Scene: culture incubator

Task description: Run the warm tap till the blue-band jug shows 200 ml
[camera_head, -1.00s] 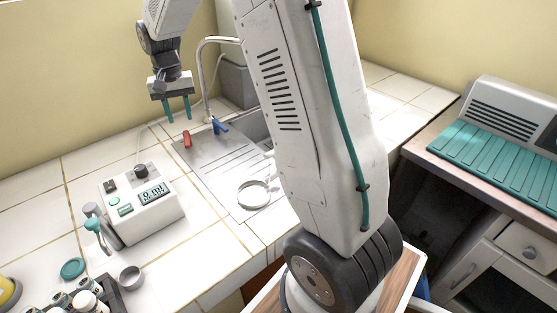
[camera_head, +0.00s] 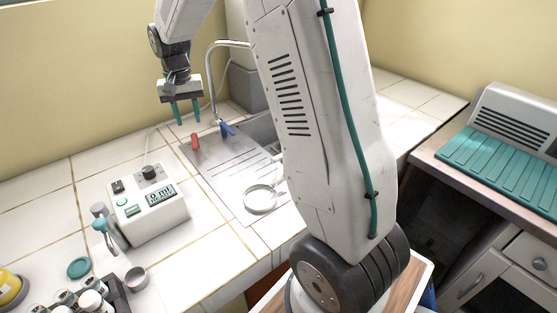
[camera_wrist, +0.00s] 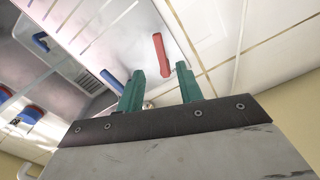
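My gripper (camera_head: 187,112) is open and empty, its teal fingers pointing down above the left side of the sink. In the wrist view its fingertips (camera_wrist: 158,85) are apart, near a red tap lever (camera_wrist: 161,55) and a blue tap lever (camera_wrist: 112,80). In the head view the red lever (camera_head: 195,142) and blue lever (camera_head: 227,129) stand beside the curved metal spout (camera_head: 211,75). A round pale rim (camera_head: 260,198) stands on the drainboard, partly hidden by my arm; I cannot see a blue band on it. Blue pieces show at the wrist view's left, unclear.
A white meter box (camera_head: 150,208) with a display that seems to read 0 ml stands left of the drainboard (camera_head: 215,168). A rack of vials (camera_head: 95,300), a metal cup (camera_head: 137,278) and a teal lid (camera_head: 79,268) lie at front left. A ridged teal mat (camera_head: 495,165) is at right.

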